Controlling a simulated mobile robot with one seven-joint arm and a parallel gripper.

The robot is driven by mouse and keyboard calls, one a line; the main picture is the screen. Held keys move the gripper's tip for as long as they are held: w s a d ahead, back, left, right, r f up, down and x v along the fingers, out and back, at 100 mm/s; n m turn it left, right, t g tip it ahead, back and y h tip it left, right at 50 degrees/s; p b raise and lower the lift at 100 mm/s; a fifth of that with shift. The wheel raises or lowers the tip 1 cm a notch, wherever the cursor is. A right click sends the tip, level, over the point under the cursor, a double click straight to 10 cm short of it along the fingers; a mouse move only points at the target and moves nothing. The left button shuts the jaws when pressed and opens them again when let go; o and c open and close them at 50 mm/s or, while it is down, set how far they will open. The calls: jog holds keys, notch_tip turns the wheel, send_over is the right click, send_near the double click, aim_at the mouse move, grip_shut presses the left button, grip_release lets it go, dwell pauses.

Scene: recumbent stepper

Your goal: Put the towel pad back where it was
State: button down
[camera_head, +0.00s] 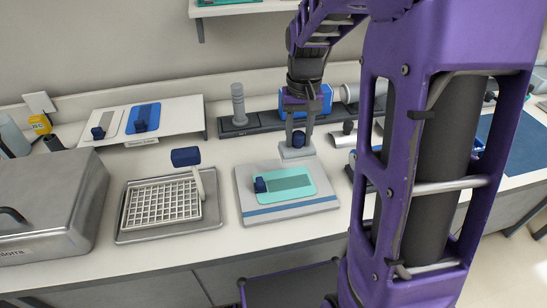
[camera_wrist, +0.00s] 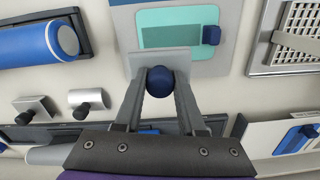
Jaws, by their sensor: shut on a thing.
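My gripper (camera_head: 298,138) is shut on the dark blue knob (camera_wrist: 160,79) of a small light grey pad (camera_head: 297,153). The pad also shows in the wrist view (camera_wrist: 150,57), beyond the fingertips. In the head view it is at the far right edge of a grey board (camera_head: 258,213); I cannot tell whether it touches the counter. A teal pad (camera_head: 300,180) with a darker panel and a blue knob lies flat on that board. Another grey pad (camera_head: 111,122) and a blue pad (camera_head: 149,110), each with a blue knob, lie on the raised white shelf. Which one is the towel pad is not clear.
A metal tray with a white grid (camera_head: 160,203) and a blue-handled tool (camera_head: 186,157) stand left of the board. A steel box (camera_head: 45,200) is farther left. A dark rack with a blue cylinder (camera_head: 320,100) runs behind my gripper. Counter between shelf and board is mostly clear.

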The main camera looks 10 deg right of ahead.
jog(key=w+a+p, duration=0.2)
jog(key=w+a, duration=0.2)
jog(key=w, duration=1)
jog(key=f, duration=0.9)
jog(key=shift+w+d+b, duration=0.15)
jog(key=shift+w+b, duration=0.05)
jog(key=shift+b, duration=0.2)
jog(key=shift+f, duration=0.2)
jog(key=c, duration=0.5)
grip_release()
notch_tip(320, 180, up, 12)
jog(key=shift+r+p, duration=0.2)
jog(key=shift+p, duration=0.15)
